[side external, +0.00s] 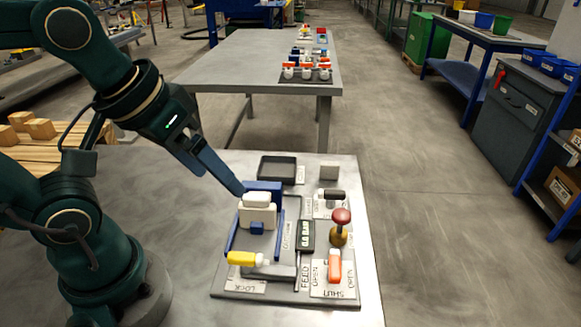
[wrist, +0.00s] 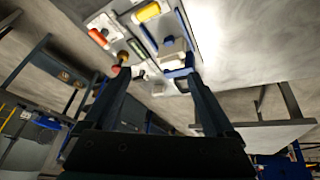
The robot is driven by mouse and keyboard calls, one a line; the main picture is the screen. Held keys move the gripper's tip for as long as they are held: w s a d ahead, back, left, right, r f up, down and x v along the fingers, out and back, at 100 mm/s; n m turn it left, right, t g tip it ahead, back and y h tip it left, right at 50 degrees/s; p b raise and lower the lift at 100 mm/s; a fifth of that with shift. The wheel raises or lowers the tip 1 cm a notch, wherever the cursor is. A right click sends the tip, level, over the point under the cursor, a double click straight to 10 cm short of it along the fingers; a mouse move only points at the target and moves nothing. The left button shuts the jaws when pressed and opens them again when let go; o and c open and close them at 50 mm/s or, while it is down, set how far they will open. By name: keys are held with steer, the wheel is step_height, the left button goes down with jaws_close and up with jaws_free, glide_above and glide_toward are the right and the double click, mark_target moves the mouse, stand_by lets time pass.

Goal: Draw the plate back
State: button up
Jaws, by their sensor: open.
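A small filter press stands on the grey panel (side external: 228,284). White plates (side external: 257,212) sit between its blue rails (side external: 232,232), in front of a blue upright block (side external: 265,186). A small blue block (side external: 257,228) shows at the front of the plates. My gripper (side external: 239,189) is beside the top left of the plates. In the wrist view my gripper (wrist: 157,75) has its fingers apart. The press (wrist: 173,48) lies beyond the fingertips there, and nothing shows held. I cannot tell whether a finger touches the plates.
A yellow-ended lever (side external: 243,259) lies in front of the press by the LOCK label. To the right are a green-lit display (side external: 305,235), a red knob (side external: 341,216), an orange handle (side external: 334,265) and a black handle (side external: 332,195). A dark tray (side external: 277,168) sits behind.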

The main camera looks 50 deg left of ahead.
steer(key=w+a+n+g, duration=0.1)
steer(key=w+n+g, duration=0.2)
steer(key=w+n, duration=0.15)
steer(key=n+g, duration=0.2)
glide_above(256, 196)
step_height(256, 196, down, 4)
steer(key=shift+w+f, duration=0.1)
steer(key=shift+f, duration=2.95)
jaws_close()
